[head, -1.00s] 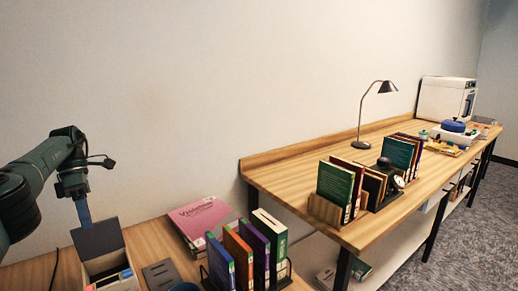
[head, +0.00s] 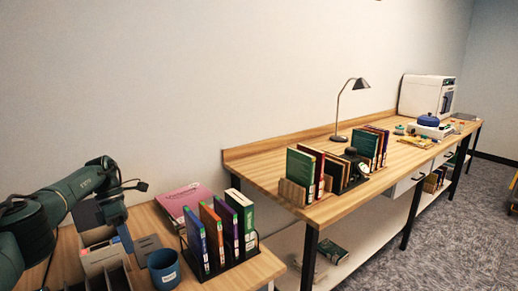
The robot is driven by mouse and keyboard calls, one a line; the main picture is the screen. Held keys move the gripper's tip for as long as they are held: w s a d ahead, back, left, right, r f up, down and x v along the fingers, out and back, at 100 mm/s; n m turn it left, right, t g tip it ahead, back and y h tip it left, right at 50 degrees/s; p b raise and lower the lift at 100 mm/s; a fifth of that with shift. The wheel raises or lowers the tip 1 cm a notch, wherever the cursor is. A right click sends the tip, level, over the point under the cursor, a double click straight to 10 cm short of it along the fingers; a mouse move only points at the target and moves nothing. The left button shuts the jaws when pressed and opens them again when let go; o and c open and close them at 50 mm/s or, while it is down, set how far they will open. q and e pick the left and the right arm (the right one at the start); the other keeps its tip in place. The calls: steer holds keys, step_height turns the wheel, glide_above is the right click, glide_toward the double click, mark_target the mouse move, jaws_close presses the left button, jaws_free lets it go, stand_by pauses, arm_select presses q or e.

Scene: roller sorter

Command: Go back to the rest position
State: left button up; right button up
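My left arm comes in from the left edge, and my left gripper (head: 123,232) points down over the small desk at the lower left. It hangs close to a grey-white box with compartments (head: 98,262), and I cannot tell whether it touches it. Whether its fingers are open or shut does not show. My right gripper is not in view.
The desk also holds a blue mug (head: 163,268), a pink book (head: 183,199) and a rack of upright books (head: 225,267). A long wooden workbench (head: 262,173) bears more books, a black lamp (head: 341,111) and a white machine (head: 425,95). Carpet (head: 450,235) is open at right.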

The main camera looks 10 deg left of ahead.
arm_select(q)
steer(key=d+f+t+h, duration=0.1)
steer(key=d+f+h, duration=0.1)
steer(key=d+f, duration=0.7)
steer(key=d+f+h, duration=0.3)
steer(key=d+f, duration=0.2)
steer(key=d, duration=0.8)
steer(key=s+d+n+t+h, duration=0.3)
steer(key=d+n+t, duration=0.3)
steer(key=d, duration=0.5)
steer(key=s+d+n+t+h, duration=0.3)
steer(key=s+d+n+h, duration=0.1)
steer(key=d+n, duration=0.5)
steer(key=s+a+f+n+t+y, duration=0.1)
steer(key=s+a+n+y, duration=0.4)
steer(key=n, duration=0.8)
steer(key=s+a+f+n+t+y, duration=0.2)
steer(key=s+a+f+n+y, duration=0.2)
steer(key=n, duration=1)
steer(key=s+a+y, duration=0.2)
steer(key=s+y, duration=0.2)
steer(key=s, duration=0.2)
steer(key=shift+s+f, duration=0.2)
steer(key=shift+f, duration=0.15)
steer(key=shift+w+d, duration=0.1)
